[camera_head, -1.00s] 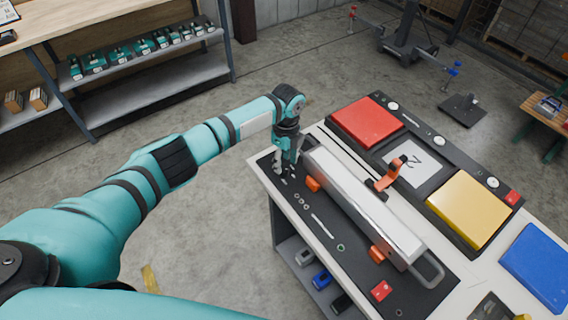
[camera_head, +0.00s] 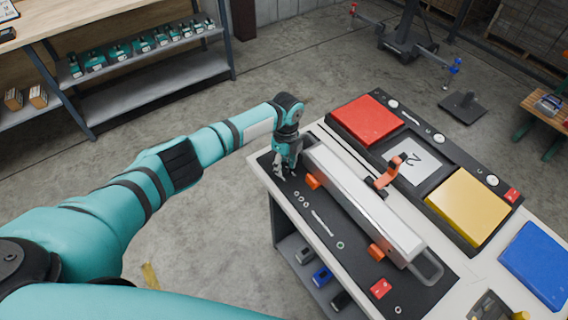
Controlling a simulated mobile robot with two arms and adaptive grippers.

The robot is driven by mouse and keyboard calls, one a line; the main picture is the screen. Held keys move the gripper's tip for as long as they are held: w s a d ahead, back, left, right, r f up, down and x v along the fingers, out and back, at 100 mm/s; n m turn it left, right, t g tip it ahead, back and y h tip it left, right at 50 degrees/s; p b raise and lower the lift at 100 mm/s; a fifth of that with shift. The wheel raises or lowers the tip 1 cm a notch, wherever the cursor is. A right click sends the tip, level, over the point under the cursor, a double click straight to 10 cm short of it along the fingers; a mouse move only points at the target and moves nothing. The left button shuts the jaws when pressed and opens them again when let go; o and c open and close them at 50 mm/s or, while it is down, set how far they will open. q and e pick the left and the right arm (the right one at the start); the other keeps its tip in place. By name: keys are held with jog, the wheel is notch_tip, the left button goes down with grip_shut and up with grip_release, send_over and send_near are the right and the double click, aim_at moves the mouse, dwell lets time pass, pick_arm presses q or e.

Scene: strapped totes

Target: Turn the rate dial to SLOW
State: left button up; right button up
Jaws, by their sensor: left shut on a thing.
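My left gripper (camera_head: 284,172) points down at the far left corner of the dark panel on the workbench. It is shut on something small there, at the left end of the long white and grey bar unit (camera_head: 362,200). The rate dial is not clearly visible; the gripper's fingers cover that spot, and any SLOW marking is too small to read. My right gripper is not in view.
A red pad (camera_head: 367,120), a white card (camera_head: 412,160) with a mark, a yellow pad (camera_head: 467,206) and a blue pad (camera_head: 538,264) lie on the bench. An orange lever (camera_head: 389,173) stands up beside the bar. A shelf (camera_head: 150,85) stands at upper left.

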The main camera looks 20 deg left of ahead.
aim_at(283, 163)
pick_arm(q)
jog(key=n+p, duration=0.1)
jog(key=n, duration=0.4)
jog(key=shift+r, duration=0.1)
jog(key=n+p, duration=0.2)
jog(key=n, duration=0.4)
jog(key=shift+w+a+n+h+p, duration=0.1)
jog(key=shift+w+n+h+p, duration=0.05)
jog(key=shift+n+h+p, duration=0.2)
jog(key=shift+n, duration=0.25)
jog(key=o, duration=0.9)
jog(key=r, duration=1.2)
jog(key=shift+w+a, duration=0.25)
jog(key=shift+f, duration=0.1)
